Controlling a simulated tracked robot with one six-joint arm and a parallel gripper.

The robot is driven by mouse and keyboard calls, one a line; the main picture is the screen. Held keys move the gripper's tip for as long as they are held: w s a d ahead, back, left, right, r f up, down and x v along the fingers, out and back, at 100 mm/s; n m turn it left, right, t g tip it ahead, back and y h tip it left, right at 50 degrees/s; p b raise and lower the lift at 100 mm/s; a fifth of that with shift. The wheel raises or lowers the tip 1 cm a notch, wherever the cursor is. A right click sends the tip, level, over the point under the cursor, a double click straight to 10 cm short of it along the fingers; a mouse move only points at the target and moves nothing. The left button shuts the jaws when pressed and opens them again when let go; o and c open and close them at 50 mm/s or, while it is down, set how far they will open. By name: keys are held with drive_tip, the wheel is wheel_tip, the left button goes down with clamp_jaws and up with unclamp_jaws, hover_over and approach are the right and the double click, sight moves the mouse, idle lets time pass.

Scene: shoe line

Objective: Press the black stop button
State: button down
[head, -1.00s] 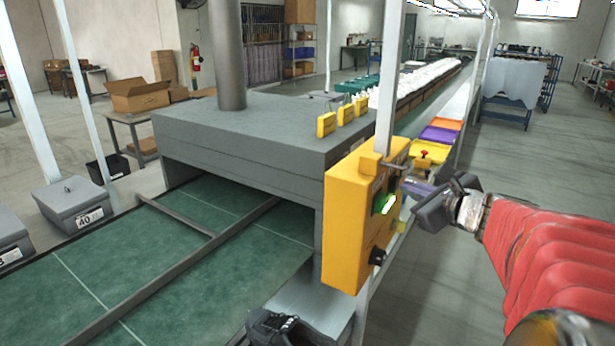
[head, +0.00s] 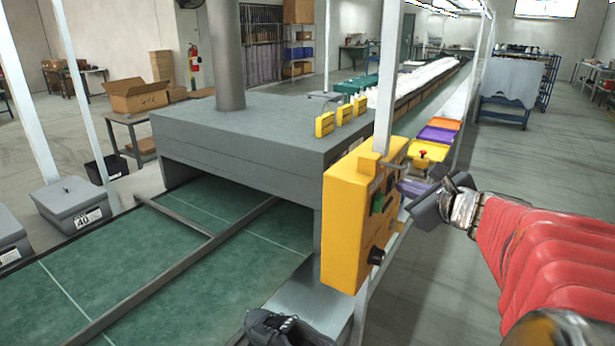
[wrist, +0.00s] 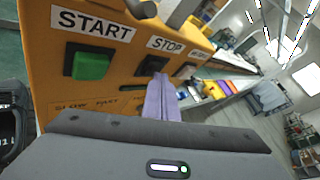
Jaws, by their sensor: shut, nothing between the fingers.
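The yellow control box (head: 350,225) stands at the end of the grey tunnel and also shows in the wrist view (wrist: 110,85). In the wrist view the black stop button (wrist: 152,64) sits under the STOP label, right of the green start button (wrist: 91,66). In the head view the green start button (head: 377,204) looks dark. My gripper (head: 402,187) is shut and empty, its purple fingers pointing at the box. In the wrist view my fingertips (wrist: 159,78) are at the stop button and cover its lower part; they appear to touch it.
Another black button (wrist: 185,70) is right of the stop button. A black knob (head: 376,256) sticks out low on the box. The green belt (head: 190,270) runs into the tunnel (head: 250,135). A black shoe (head: 285,330) lies at the front edge. The floor at right is open.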

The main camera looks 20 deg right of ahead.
idle(0.3)
drive_tip(key=shift+s+d, duration=0.6)
drive_tip(key=shift+s, duration=0.15)
drive_tip(key=s+d, duration=0.1)
drive_tip(key=s, duration=0.1)
drive_tip(key=s+d, duration=0.2)
idle(0.6)
drive_tip(key=shift+w, duration=0.1)
idle(0.6)
